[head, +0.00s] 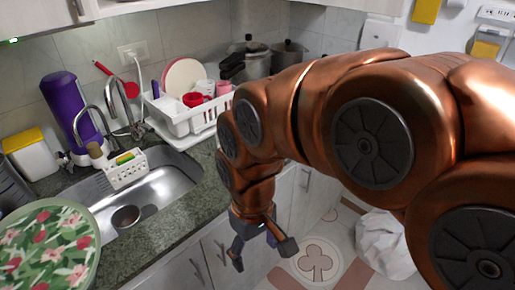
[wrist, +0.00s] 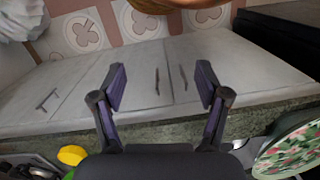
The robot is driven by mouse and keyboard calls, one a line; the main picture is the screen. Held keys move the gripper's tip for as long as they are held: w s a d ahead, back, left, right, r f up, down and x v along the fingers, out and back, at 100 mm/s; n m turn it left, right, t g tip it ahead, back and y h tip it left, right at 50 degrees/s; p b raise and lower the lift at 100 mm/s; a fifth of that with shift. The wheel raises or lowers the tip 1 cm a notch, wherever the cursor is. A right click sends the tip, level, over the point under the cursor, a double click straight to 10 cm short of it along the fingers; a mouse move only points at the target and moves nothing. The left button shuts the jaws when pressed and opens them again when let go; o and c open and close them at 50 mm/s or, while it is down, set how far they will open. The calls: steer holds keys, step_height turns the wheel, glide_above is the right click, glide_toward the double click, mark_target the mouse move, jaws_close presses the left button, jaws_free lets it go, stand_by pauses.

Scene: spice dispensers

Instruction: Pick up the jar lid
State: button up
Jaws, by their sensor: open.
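I cannot make out a jar lid for certain. A small round yellow thing (wrist: 72,155) shows at the lower left of the wrist view, on the counter side. It looks like a lid or cap, but I cannot tell, and I do not clearly find it in the head view. My gripper (head: 262,254) hangs in front of the lower cabinets, below the counter edge. In the wrist view my gripper (wrist: 161,80) is open and empty, its two fingers wide apart before the cabinet doors. My arm hides part of the counter in the head view.
The counter (head: 172,240) holds a sink (head: 160,190), a white dish rack (head: 190,120) and a purple bottle (head: 70,108). A round floral plate or tray (head: 45,245) is at lower left. A white container with a yellow top (head: 25,150) stands behind. A white bag (head: 385,245) lies on the floor.

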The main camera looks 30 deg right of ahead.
steer(key=o, duration=0.4)
steer(key=shift+n+t+y, duration=0.3)
steer(key=shift+n+t, duration=0.3)
steer(key=w, duration=0.3)
steer(key=w+d+r, duration=0.1)
steer(key=w, duration=0.3)
steer(key=w+d+r, duration=0.1)
steer(key=w, duration=0.2)
steer(key=shift+w+d+r+p, duration=0.1)
steer(key=shift+w+d+p, duration=0.1)
steer(key=shift+p, duration=0.1)
steer(key=w+d+t, duration=0.1)
steer(key=w+d, duration=0.5)
steer(key=d, duration=0.1)
steer(key=w+d+f+t+p, duration=0.1)
steer(key=w+d, duration=0.6)
steer(key=w+d+f, duration=0.1)
steer(key=w+d, duration=0.6)
steer(key=shift+d+f+t+p, duration=0.2)
steer(key=shift+t+p, duration=0.1)
steer(key=shift+t, duration=0.1)
steer(key=shift+w+d, duration=0.15)
steer(key=shift+d, duration=0.2)
steer(key=shift+d+f, duration=0.1)
steer(key=shift+f, duration=0.2)
steer(key=shift+p+x, duration=1.7)
steer(key=shift+x, duration=1.95)
